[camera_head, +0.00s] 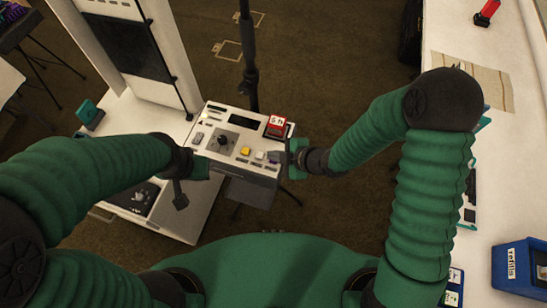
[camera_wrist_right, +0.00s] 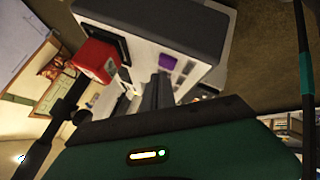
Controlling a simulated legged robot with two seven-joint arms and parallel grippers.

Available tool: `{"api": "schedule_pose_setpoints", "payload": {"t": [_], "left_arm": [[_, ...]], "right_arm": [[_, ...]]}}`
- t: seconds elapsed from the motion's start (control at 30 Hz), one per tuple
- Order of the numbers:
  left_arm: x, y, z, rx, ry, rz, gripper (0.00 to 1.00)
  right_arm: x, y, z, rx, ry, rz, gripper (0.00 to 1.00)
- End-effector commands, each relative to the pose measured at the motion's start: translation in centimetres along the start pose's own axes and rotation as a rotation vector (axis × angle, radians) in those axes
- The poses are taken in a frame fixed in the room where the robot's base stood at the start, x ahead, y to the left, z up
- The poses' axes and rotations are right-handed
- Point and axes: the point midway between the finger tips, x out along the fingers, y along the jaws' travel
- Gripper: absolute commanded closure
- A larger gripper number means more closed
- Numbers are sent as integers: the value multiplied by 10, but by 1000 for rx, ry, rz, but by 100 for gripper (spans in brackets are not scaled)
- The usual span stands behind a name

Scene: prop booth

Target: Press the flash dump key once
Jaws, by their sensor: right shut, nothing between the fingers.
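A white control box (camera_head: 225,150) stands in the middle of the head view. On its top are a dark round knob (camera_head: 222,140), a yellow key (camera_head: 246,151), a pale key (camera_head: 260,155) and a purple key (camera_head: 273,157). I cannot read which one is marked flash dump. My right gripper (camera_head: 291,156) is shut and empty at the box's right edge, close to the purple key. In the right wrist view the purple key (camera_wrist_right: 167,62) shows just beyond the dark fingers (camera_wrist_right: 158,90). My left gripper (camera_head: 203,168) is at the box's left front; its fingers are unclear.
A red block with a white label (camera_head: 277,122) stands at the box's back right, and in the wrist view (camera_wrist_right: 95,58). A black pole (camera_head: 247,65) rises behind the box. A white counter (camera_head: 490,180) with a blue bin (camera_head: 520,268) runs along the right.

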Motion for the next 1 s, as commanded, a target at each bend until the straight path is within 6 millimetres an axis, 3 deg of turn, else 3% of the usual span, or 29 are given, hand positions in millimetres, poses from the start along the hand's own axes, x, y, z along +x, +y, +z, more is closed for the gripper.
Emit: {"api": "schedule_pose_setpoints", "payload": {"t": [1.0], "left_arm": [[8, 0, 2, 0, 0, 0, 100]], "right_arm": [[7, -5, 5, 1, -1, -1, 100]]}}
